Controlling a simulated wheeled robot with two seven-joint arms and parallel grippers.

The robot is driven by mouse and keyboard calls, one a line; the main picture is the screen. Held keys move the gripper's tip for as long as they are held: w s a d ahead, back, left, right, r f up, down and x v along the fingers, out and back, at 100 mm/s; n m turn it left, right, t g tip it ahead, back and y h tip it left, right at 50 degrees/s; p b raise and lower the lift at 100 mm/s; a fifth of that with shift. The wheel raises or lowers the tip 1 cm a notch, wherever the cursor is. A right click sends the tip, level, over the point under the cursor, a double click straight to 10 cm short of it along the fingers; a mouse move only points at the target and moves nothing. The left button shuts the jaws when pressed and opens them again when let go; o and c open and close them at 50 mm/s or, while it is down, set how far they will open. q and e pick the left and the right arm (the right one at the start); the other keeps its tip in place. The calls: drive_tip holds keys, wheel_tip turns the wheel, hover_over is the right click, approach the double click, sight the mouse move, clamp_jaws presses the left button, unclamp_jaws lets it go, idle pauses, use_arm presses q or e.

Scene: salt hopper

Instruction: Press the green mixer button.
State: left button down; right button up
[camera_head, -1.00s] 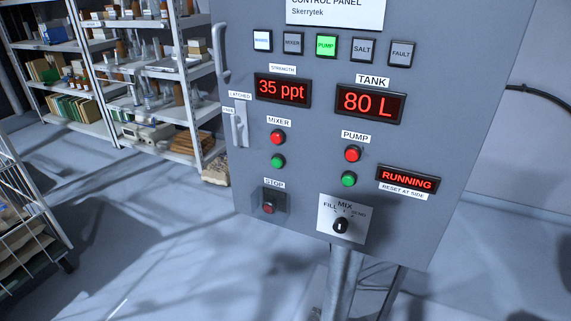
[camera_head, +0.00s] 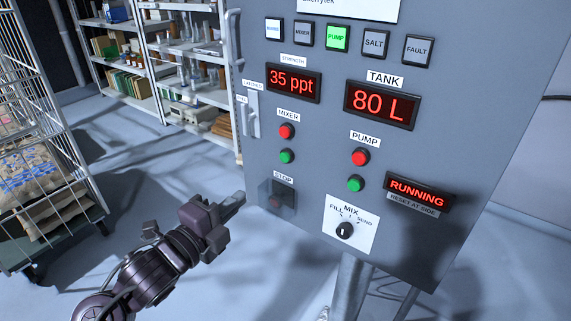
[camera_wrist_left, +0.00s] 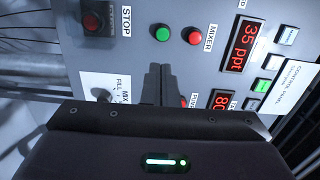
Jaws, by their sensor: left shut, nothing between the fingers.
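The green mixer button (camera_head: 287,156) sits on the grey control panel (camera_head: 320,140), below the red mixer button (camera_head: 287,131) and the MIXER label. It also shows in the left wrist view (camera_wrist_left: 163,34), beside the red mixer button (camera_wrist_left: 194,36). My left gripper (camera_head: 238,200) is shut and empty, to the lower left of the green mixer button and apart from it, near the panel's left edge. In the left wrist view its shut fingers (camera_wrist_left: 161,72) point toward the panel, with the green button beyond their tips. My right gripper is not in view.
The covered STOP button (camera_head: 282,195) is close to my left fingertips. The pump buttons (camera_head: 358,170) and a selector knob (camera_head: 345,230) are to the right. A latch handle (camera_head: 253,115) is on the panel's left. A wire cage cart (camera_head: 45,150) stands at left, shelves behind.

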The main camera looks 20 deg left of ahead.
use_arm(q)
drive_tip(key=shift+s+r, duration=0.1)
drive_tip(key=shift+r, duration=0.15)
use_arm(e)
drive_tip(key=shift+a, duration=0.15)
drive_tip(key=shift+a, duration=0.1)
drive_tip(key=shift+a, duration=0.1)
use_arm(q)
drive_tip(key=p, duration=0.5)
approach(284, 159)
drive_tip(key=x, duration=0.6)
drive_tip(key=shift+w+d, duration=0.1)
drive_tip(key=shift+w, duration=0.25)
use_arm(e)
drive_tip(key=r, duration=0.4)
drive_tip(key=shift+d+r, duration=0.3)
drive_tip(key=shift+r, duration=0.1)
